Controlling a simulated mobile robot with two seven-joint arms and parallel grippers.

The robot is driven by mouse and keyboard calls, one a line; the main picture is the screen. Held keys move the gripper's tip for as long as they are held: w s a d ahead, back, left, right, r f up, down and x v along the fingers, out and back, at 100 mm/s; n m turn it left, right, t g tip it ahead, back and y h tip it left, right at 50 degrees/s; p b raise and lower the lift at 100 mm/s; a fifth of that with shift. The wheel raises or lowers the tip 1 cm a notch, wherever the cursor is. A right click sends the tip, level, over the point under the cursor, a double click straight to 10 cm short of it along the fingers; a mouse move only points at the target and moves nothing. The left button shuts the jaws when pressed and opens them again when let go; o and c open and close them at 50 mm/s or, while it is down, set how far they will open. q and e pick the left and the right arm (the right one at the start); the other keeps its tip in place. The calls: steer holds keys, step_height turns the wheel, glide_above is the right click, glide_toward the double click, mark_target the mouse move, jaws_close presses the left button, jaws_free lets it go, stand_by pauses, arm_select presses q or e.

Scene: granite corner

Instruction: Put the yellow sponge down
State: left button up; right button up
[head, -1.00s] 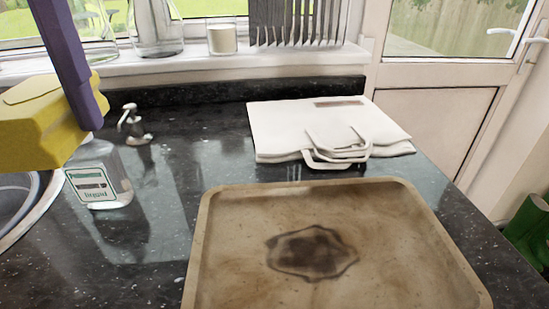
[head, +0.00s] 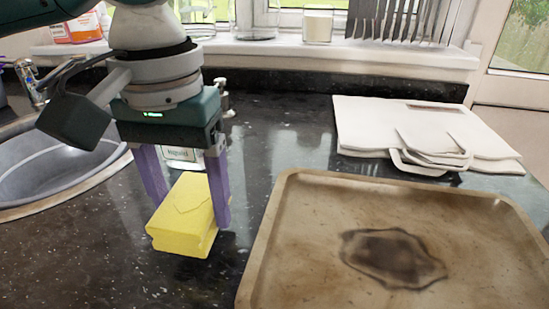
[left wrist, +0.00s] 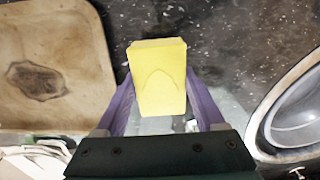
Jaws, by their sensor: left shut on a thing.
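The yellow sponge (head: 184,218) is a block between the two purple fingers of my left gripper (head: 192,212) in the head view. The gripper points down and is shut on it, over the dark counter between the sink and the tray. In the left wrist view the sponge (left wrist: 159,78) sits between the fingers of the gripper (left wrist: 160,90). I cannot tell whether its underside touches the counter. My right gripper is in neither view.
A brown tray (head: 290,215) with a dark stain lies right of the sponge. A sink (head: 60,160) is at left. A soap bottle (head: 184,158) stands behind the gripper, partly hidden. A folded white bag (head: 375,125) lies at back right. Dark counter (head: 90,265) in front is clear.

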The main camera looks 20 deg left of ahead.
mark_target(195, 221)
arm_select(q)
step_height(195, 221, down, 3)
stand_by(0.3)
steer(key=o, duration=1.3)
